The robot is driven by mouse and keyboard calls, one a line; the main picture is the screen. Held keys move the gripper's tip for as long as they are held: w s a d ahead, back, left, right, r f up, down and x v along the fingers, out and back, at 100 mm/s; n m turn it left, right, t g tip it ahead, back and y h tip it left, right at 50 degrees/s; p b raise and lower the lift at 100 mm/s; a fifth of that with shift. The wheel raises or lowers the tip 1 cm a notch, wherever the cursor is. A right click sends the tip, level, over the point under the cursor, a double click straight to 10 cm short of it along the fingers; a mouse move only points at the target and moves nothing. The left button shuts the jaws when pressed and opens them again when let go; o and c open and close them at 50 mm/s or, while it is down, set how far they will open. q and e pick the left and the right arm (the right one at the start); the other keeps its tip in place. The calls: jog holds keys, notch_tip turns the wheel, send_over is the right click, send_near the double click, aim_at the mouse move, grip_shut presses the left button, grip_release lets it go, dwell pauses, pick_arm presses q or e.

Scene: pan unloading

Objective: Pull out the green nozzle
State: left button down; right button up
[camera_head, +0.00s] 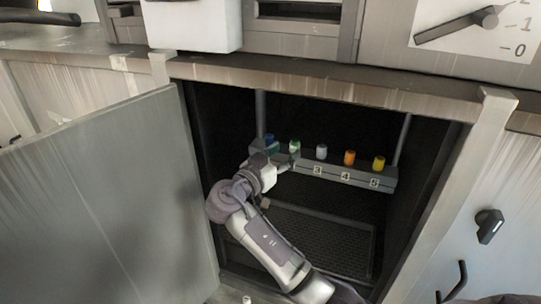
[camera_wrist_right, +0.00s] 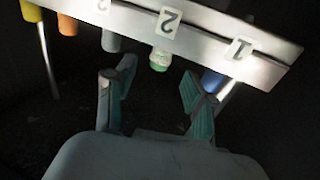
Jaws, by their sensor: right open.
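The green nozzle (camera_head: 294,146) stands in the rack (camera_head: 335,174) inside the open cabinet, second from the left. In the right wrist view the green nozzle (camera_wrist_right: 160,58) shows beside the label 2, ahead of my fingers and roughly between their lines. My right gripper (camera_head: 286,163) is at the rack's front, just below the green nozzle. In the right wrist view the right gripper (camera_wrist_right: 157,84) is open, with nothing between its fingers. The fingers look apart from the green nozzle. My left gripper is not in view.
A blue nozzle (camera_head: 269,140) sits left of the green one. A grey nozzle (camera_head: 321,152), an orange one (camera_head: 349,158) and a yellow one (camera_head: 379,163) sit to its right. The cabinet door (camera_head: 100,200) stands open at left. A dark grate (camera_head: 318,238) lies below.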

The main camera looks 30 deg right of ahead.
aim_at(293, 145)
jog(key=p+x, duration=0.1)
jog(key=x, duration=0.3)
jog(key=shift+w+d+r+p, duration=0.1)
jog(key=shift+d+r+p, duration=0.1)
jog(key=shift+p, duration=0.2)
jog(key=shift+w+d+f, duration=0.2)
jog(key=shift+w+d, duration=0.15)
jog(key=shift+d, duration=0.35)
grip_shut()
